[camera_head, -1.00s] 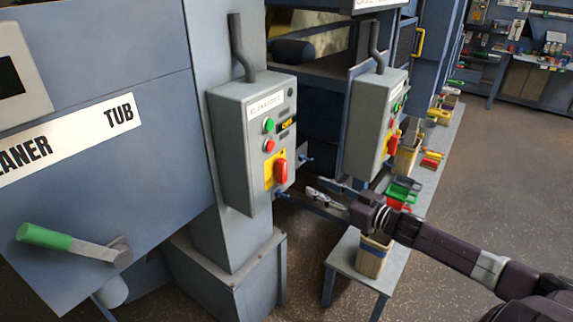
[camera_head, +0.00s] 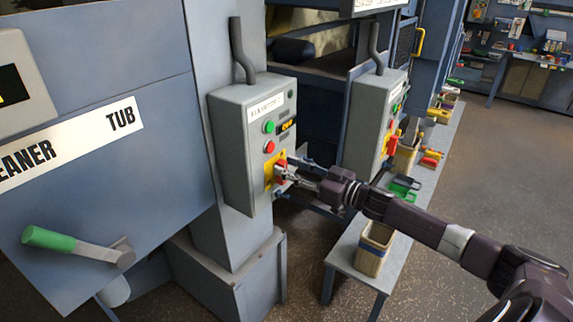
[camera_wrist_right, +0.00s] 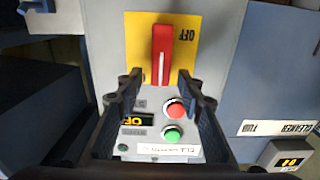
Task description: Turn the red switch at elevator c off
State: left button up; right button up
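The red switch (camera_head: 280,169) sits on a yellow plate on the front of the nearer grey control box (camera_head: 235,150). The box's label is too small to read. In the right wrist view, upside down, the red switch (camera_wrist_right: 161,52) has its handle in line with the picture's vertical, and "OFF" is printed beside it on the yellow plate (camera_wrist_right: 137,45). My right gripper (camera_head: 287,175) is in front of the switch and partly covers it. In the right wrist view the fingers of the right gripper (camera_wrist_right: 157,88) are apart, with nothing between the tips. Contact cannot be told. My left gripper is not in view.
A green button (camera_head: 269,127) and a red button (camera_head: 269,147) sit above the switch. A second control box (camera_head: 375,125) stands to the right. A low bench (camera_head: 345,262) with bins and tools runs below my right arm. A green-handled lever (camera_head: 75,246) is at left.

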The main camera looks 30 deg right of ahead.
jog(key=shift+w+a, duration=0.25)
jog(key=shift+w, duration=0.35)
grip_shut()
